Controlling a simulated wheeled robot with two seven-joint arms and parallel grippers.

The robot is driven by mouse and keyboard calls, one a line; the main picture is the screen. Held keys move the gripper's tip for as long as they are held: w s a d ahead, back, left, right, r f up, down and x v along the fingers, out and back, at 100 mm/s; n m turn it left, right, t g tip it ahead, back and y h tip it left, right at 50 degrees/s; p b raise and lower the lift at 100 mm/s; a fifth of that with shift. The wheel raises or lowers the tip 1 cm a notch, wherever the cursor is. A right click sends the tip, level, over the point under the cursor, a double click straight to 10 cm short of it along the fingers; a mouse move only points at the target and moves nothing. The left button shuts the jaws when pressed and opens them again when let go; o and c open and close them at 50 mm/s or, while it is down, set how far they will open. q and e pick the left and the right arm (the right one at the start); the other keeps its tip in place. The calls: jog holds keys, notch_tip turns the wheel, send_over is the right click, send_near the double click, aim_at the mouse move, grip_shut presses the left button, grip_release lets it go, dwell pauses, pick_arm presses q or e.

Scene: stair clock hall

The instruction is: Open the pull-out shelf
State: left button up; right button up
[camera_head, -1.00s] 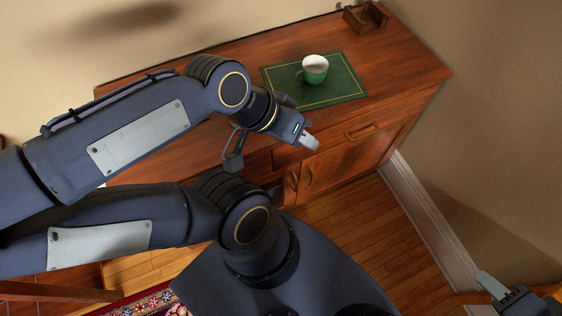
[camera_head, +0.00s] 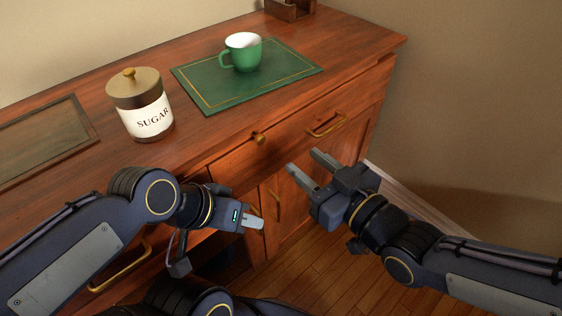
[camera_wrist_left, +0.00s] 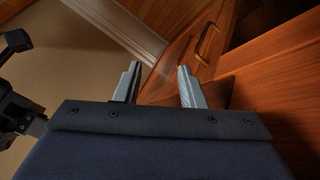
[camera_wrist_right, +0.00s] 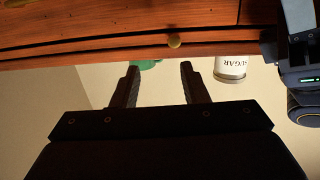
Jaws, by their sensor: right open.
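The knob also shows in the right wrist view (camera_wrist_right: 174,41), beyond my fingertips. My right gripper (camera_head: 303,160) is open and empty, its fingers toward the sideboard front, to the right of and below the knob, apart from it. My left gripper (camera_head: 258,222) is lower down before the cabinet doors; its fingers stand apart and empty in the left wrist view (camera_wrist_left: 160,85).
On the sideboard top (camera_head: 70,80) stand a sugar jar (camera_head: 140,105), a green mat (camera_head: 205,95) with a green cup (camera_head: 242,53), and a wooden holder (camera_head: 290,8). A drawer with a brass bar handle (camera_head: 326,125) lies right of the knob. Clear floor (camera_head: 320,275) lies below.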

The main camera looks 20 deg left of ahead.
aim_at(263, 141)
pick_arm(q)
jog(key=f+b, duration=0.2)
jog(key=f, duration=0.1)
jog(key=shift+w+f, duration=0.1)
jog(key=shift+w, duration=0.25)
pick_arm(e)
jog(key=shift+n+g+y, duration=0.4)
jog(key=shift+g+y, duration=0.1)
jog(key=shift+y, duration=0.1)
jog(key=x, duration=0.3)
jog(key=s+x, duration=0.1)
jog(key=x, duration=0.5)
jog(key=shift+s+a+f, duration=0.1)
jog(key=shift+a+f, duration=0.3)
jog(key=shift+a, duration=0.05)
grip_shut()
